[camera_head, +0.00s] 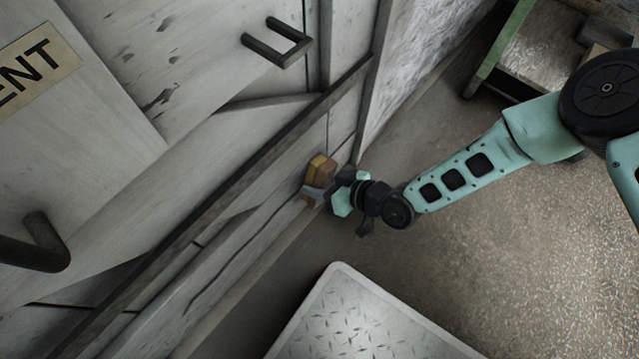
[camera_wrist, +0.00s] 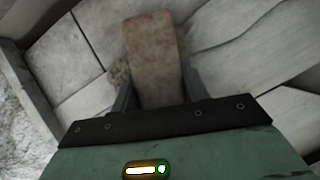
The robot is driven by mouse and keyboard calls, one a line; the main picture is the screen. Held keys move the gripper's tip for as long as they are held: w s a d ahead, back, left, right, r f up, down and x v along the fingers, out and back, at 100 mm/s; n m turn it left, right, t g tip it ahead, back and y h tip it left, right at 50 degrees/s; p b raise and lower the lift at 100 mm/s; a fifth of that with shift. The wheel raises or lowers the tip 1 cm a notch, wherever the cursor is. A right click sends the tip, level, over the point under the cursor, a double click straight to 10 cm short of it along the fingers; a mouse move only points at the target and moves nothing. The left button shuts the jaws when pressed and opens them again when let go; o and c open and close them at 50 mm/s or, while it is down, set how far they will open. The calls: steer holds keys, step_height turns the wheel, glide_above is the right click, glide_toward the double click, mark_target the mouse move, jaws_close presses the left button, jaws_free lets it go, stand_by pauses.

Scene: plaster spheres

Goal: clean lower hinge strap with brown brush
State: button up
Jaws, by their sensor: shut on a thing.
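My gripper (camera_head: 322,192) is shut on a brown brush (camera_head: 318,173), low in front of the grey door (camera_head: 235,195) in the head view. In the wrist view the brush (camera_wrist: 153,50) sits between the two fingers, its flat brown back towards the camera. The brush is at or very near the door's surface; I cannot tell whether it touches. A rough brownish patch (camera_wrist: 120,73) shows beside the brush in the wrist view. I cannot clearly make out the lower hinge strap; the brush and gripper may hide it.
A long dark rail (camera_head: 215,185) crosses the door. Dark handles (camera_head: 278,43) and (camera_head: 38,245) stick out from it. A metal tread-plate platform (camera_head: 365,320) stands below my arm. A green-edged table (camera_head: 535,50) is at the upper right. The speckled floor (camera_head: 520,240) between them is clear.

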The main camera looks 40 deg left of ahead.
steer(key=shift+s+a+f+b, duration=0.1)
steer(key=shift+s+f+b, duration=0.15)
steer(key=shift+f+b, duration=0.35)
steer(key=shift+s+d+f+b, duration=0.1)
steer(key=shift+s+f+b, duration=0.15)
steer(key=shift+f, duration=0.55)
steer(key=shift+s+a+f+b, duration=0.1)
steer(key=shift+s+f+b, duration=0.1)
steer(key=shift+f+b, duration=0.4)
steer(key=shift+w+d+r+p, duration=0.25)
steer(key=shift+d+r+p, duration=0.25)
steer(key=shift+r+p, duration=0.45)
steer(key=shift+d, duration=0.25)
steer(key=shift+d+p, duration=0.15)
steer(key=shift+p, duration=0.15)
steer(key=shift+w+a+b, duration=0.1)
steer(key=shift+a+b, duration=0.3)
steer(key=shift+a, duration=0.5)
